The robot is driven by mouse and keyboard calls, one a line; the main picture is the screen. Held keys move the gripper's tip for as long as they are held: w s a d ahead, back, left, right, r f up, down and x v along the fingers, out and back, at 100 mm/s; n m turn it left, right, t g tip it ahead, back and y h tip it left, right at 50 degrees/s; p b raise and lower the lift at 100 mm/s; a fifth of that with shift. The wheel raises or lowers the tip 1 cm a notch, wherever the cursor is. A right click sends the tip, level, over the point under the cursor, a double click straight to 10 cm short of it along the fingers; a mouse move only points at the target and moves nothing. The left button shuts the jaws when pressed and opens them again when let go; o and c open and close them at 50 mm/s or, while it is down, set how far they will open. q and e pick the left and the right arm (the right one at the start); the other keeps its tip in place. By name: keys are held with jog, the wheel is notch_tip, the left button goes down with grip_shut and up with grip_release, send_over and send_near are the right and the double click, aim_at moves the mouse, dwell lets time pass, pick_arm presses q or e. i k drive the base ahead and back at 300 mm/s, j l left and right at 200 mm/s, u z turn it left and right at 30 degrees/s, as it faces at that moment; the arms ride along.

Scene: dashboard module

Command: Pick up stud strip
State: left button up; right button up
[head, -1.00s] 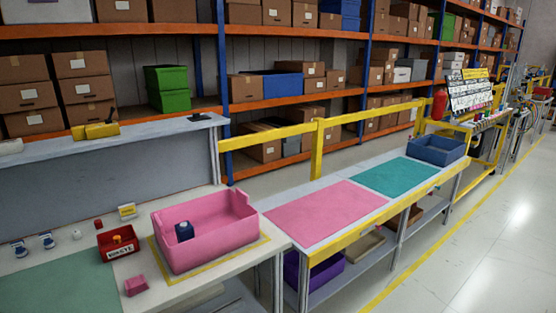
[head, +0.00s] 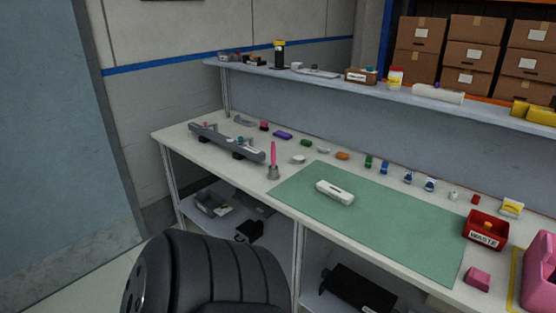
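No part is marked as the stud strip, and I cannot tell for sure which one it is. A long grey bar (head: 226,142) with small upright pieces on top lies on the left end of the workbench. A short white bar (head: 334,192) lies flat on the green mat (head: 400,225). Neither of my grippers is in view.
Several small coloured parts line the back of the bench (head: 170,135). A raised shelf (head: 350,82) runs behind.

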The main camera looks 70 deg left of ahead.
aim_at(345, 197)
jog(key=u, duration=1.75)
